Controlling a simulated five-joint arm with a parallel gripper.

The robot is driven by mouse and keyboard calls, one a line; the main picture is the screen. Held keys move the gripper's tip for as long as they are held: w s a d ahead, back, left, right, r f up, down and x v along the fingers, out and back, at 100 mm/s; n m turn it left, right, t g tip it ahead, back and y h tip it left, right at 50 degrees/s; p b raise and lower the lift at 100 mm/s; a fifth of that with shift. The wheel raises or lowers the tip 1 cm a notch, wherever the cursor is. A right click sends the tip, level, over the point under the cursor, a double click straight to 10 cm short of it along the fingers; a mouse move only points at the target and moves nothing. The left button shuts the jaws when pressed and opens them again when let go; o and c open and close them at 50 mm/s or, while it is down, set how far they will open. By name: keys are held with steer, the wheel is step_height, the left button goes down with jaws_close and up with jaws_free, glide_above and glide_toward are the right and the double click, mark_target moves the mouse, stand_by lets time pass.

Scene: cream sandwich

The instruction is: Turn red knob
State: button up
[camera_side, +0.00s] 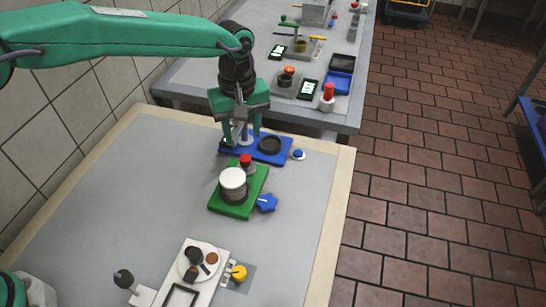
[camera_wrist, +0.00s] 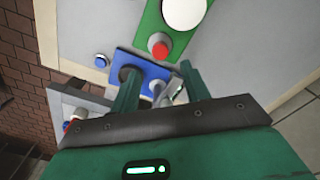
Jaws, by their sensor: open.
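The red knob (camera_side: 245,160) stands on the far end of a green board (camera_side: 222,206), just behind a white-topped cylinder (camera_side: 233,178). In the wrist view the red knob (camera_wrist: 160,47) is on the green board (camera_wrist: 150,24), beyond my fingertips. My gripper (camera_side: 242,142) is open and points down over the left part of a blue board (camera_side: 273,155), just behind the red knob and apart from it. In the wrist view my gripper's two fingers (camera_wrist: 159,78) are spread, with a grey metallic part (camera_wrist: 176,91) between them; whether they touch it is unclear.
The blue board carries a dark round part (camera_side: 270,145), with a blue button (camera_side: 298,154) beside it. A blue star-shaped knob (camera_side: 267,203) is at the green board's right. A white board (camera_side: 211,290) with a yellow knob (camera_side: 239,272) is in front. The table's left is clear.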

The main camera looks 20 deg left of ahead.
mark_target(245, 158)
steer(key=shift+f, duration=3.75)
steer(key=shift+c, duration=0.5)
steer(key=c, duration=0.9)
steer(key=shift+m, duration=2.3)
steer(key=o, duration=1)
